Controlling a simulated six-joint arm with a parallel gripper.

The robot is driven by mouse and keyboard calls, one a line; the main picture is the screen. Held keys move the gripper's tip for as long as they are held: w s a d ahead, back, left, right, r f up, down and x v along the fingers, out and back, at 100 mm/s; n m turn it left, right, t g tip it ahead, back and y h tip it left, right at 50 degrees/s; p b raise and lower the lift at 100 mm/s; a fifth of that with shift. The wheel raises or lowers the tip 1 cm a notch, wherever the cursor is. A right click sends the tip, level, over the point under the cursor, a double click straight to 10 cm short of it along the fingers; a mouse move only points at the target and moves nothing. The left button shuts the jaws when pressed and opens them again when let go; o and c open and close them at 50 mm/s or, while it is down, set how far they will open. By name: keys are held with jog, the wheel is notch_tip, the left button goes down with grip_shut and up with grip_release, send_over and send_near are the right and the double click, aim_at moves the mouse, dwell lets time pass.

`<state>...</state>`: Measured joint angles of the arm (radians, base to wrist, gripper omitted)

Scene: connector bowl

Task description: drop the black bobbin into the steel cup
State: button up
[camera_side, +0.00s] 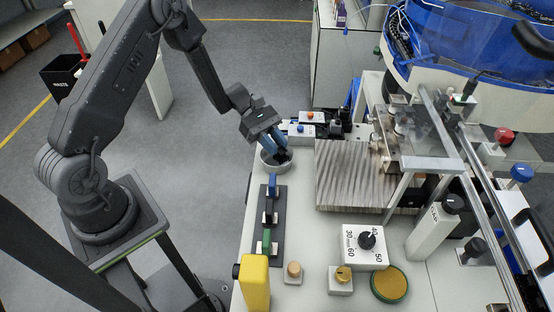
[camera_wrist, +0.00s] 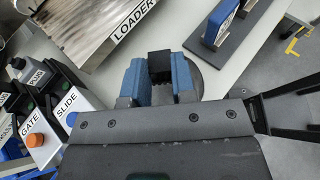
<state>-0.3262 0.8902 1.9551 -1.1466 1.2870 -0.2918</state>
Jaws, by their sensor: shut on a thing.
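My gripper (camera_side: 270,146) is at the end of the arm, pointing down at the steel cup (camera_side: 275,169) at the table's left edge. Its blue fingers are shut on the black bobbin (camera_wrist: 159,64), which shows dark between the fingertips in the wrist view. In the side view the bobbin (camera_side: 283,156) shows at the cup's mouth; I cannot tell how far it is above or inside the rim. In the wrist view a grey round part of the cup (camera_wrist: 208,80) shows behind the fingers, which hide most of it.
A dark rack (camera_side: 266,222) with blue and green handled pieces stands in front of the cup. A ribbed loader plate (camera_side: 350,175) lies to the right. Labelled switch boxes (camera_side: 304,130) stand behind. A dial box (camera_side: 364,246) and a yellow block (camera_side: 255,282) are nearer the front.

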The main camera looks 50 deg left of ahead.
jog(key=o, duration=1)
jog(key=v, duration=1.4)
jog(key=shift+f, duration=0.1)
jog(key=shift+d, duration=0.15)
jog(key=s+d+r+m+t+y, duration=0.2)
jog(key=s+d+r+m+y, duration=0.2)
jog(key=s+r+m, duration=0.2)
jog(key=s+d+r+m+t+y, duration=0.1)
jog(key=s+d+r+m+y, duration=0.4)
jog(key=s, duration=0.3)
jog(key=s+d+r+m+t+y, duration=0.2)
jog(key=s+d+r+m+y, duration=0.2)
jog(key=s+r+m, duration=0.3)
jog(key=shift+d+r+t, duration=0.25)
jog(key=shift+r+t, duration=0.05)
jog(key=shift+r, duration=0.2)
